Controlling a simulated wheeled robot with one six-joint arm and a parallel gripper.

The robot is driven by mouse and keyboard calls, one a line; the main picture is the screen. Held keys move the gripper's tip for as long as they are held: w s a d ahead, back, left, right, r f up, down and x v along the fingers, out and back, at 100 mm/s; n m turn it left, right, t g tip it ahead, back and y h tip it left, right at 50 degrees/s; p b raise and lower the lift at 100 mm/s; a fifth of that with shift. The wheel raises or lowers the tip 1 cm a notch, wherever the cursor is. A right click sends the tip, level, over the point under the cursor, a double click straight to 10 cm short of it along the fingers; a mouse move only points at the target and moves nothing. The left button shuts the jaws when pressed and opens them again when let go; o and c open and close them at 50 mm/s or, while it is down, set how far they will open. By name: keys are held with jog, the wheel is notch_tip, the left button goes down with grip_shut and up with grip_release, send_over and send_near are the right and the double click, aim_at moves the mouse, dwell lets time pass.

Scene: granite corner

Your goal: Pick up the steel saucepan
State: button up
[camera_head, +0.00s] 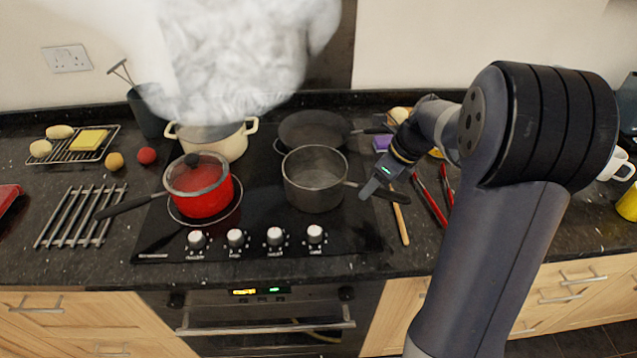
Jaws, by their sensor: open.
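The steel saucepan (314,180) is a grey open pan on the front right of the black hob. Its dark handle (385,192) points right over the hob's edge. My gripper (368,190) is just right of the pan, over or beside the handle, with its fingers pointing down. It is open, and nothing is seen held in it. One finger hides part of the handle. I cannot tell whether the fingers touch it.
A red lidded saucepan (205,200) stands front left on the hob, a steaming cream pot (220,140) behind it. A dark frying pan (310,130) sits behind the steel saucepan. A wooden utensil (400,222) and red-handled tongs (431,200) lie to the right.

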jog(key=shift+x, duration=1.1)
jog(key=shift+f, duration=0.25)
jog(key=shift+c, duration=0.4)
grip_shut()
jog(key=shift+r, duration=0.1)
dwell(0.6)
